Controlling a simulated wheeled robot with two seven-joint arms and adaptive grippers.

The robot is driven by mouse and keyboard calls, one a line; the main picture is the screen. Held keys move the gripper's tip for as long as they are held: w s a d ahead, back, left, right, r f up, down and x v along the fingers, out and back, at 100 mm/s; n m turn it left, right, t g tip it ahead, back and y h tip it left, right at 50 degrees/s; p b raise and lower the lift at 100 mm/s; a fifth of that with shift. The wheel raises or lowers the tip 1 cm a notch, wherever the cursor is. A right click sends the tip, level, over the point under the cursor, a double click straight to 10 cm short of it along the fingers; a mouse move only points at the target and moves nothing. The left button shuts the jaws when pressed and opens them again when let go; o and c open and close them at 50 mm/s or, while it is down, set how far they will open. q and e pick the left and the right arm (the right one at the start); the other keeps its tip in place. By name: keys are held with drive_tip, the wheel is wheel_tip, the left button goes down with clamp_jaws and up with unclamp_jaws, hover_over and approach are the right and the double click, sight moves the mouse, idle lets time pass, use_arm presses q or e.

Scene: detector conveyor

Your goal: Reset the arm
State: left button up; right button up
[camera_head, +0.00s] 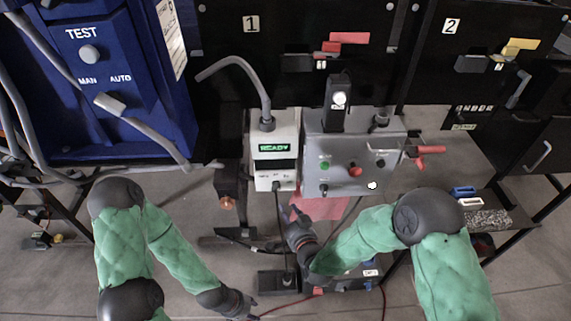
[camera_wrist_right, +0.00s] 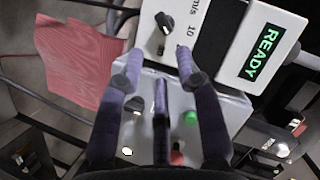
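My right arm comes in from the right in the head view, with its gripper (camera_head: 290,213) low in front of a white READY box and a grey control box. In the right wrist view the fingers of this gripper (camera_wrist_right: 157,62) are spread apart with nothing held between them. Behind them are the white box's black knob and the grey box's buttons; I cannot tell whether a finger touches either box. My left arm comes in from the left, with its gripper (camera_head: 246,303) low over the floor at the bottom. It is too small to tell whether its fingers are open.
The white box (camera_head: 262,155) has a lit READY display. The grey control box (camera_head: 335,172) has green and red buttons. A blue TEST cabinet (camera_head: 110,60) stands left with loose cables. A red cloth-like sheet (camera_wrist_right: 80,62) lies near the right gripper. Some floor between the arms is clear.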

drive_tip(key=s+d+f+n+g+p, duration=0.1)
drive_tip(key=s+d+f+g, duration=0.25)
drive_tip(key=f, duration=0.45)
drive_tip(key=s+d+f+n+g+p, duration=0.1)
drive_tip(key=s+f+g, duration=0.4)
drive_tip(key=s, duration=0.4)
drive_tip(key=s+d+f+n+g+p, duration=0.1)
drive_tip(key=s+f+g, duration=0.4)
drive_tip(key=s, duration=0.5)
drive_tip(key=shift+s+d+f+n+p, duration=0.2)
drive_tip(key=shift+d+n+p, duration=0.1)
drive_tip(key=shift+n, duration=0.1)
